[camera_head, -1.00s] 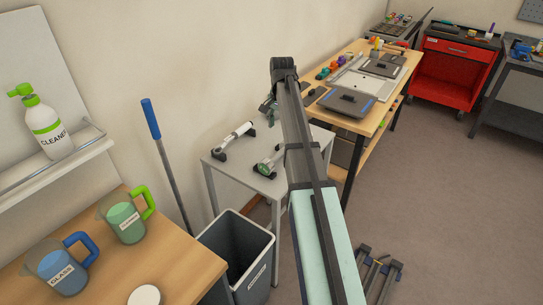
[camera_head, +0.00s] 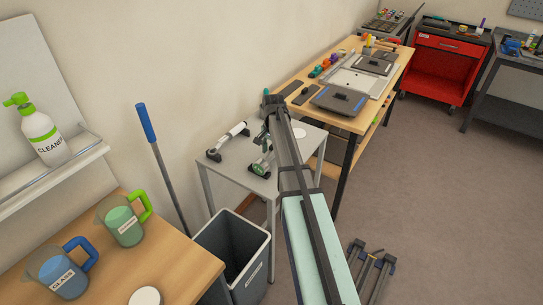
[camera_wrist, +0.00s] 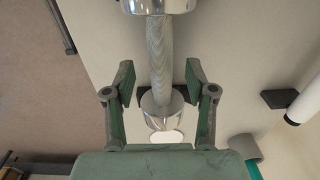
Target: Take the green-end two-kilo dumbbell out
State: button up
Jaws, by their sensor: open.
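The green-end dumbbell (camera_head: 260,168) lies on the small grey table (camera_head: 213,175) in the head view, partly hidden by my arm. In the wrist view a dumbbell (camera_wrist: 158,50) with shiny metal ends and a knurled grey handle runs between my fingers; its end faces are hidden there. My gripper (camera_wrist: 160,82) is open, one finger on each side of the handle, with visible gaps on both sides. In the head view my gripper is mostly hidden behind the arm, over the table.
A white bar with black feet (camera_head: 228,141) lies left of the dumbbell, and it also shows in the wrist view (camera_wrist: 305,105). A grey bin (camera_head: 238,250) stands before the table. A wooden workbench (camera_head: 388,105) is behind.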

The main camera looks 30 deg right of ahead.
aim_at(271, 154)
jog(key=shift+f+p, duration=0.35)
jog(key=shift+f, duration=1.4)
grip_shut()
jog(key=shift+w+r, duration=0.1)
jog(key=shift+r, duration=0.1)
jog(key=shift+r, duration=0.2)
notch_tip(271, 154, up, 20)
jog(key=b, duration=0.3)
jog(key=shift+f, duration=0.25)
